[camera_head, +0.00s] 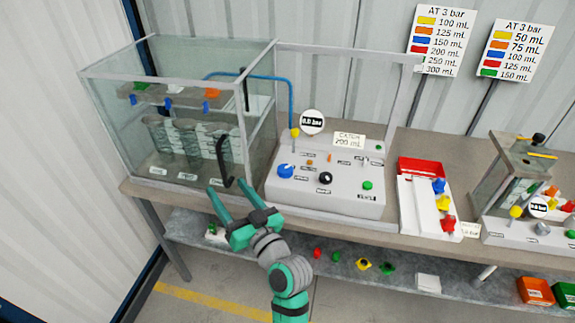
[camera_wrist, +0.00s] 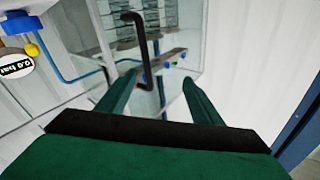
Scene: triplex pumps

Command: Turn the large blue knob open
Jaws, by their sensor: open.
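The large blue knob (camera_head: 285,171) sits at the left of the white control panel (camera_head: 325,188) on the bench. A blue knob partly cut off at the top left corner of the wrist view (camera_wrist: 16,22) appears to be the same one. My gripper (camera_head: 228,187) is open and empty, left of the panel and in front of the glass tank. Its two green fingers (camera_wrist: 158,80) point toward the tank's black handle (camera_wrist: 143,48). The gripper is apart from the blue knob.
The glass tank (camera_head: 180,110) stands left of the panel, its black handle (camera_head: 222,160) close to my fingers. A gauge (camera_head: 312,122) reads 0.0 bar. A black knob (camera_head: 325,178) and green button (camera_head: 367,185) share the panel. A red tray (camera_head: 421,167) stands to the right.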

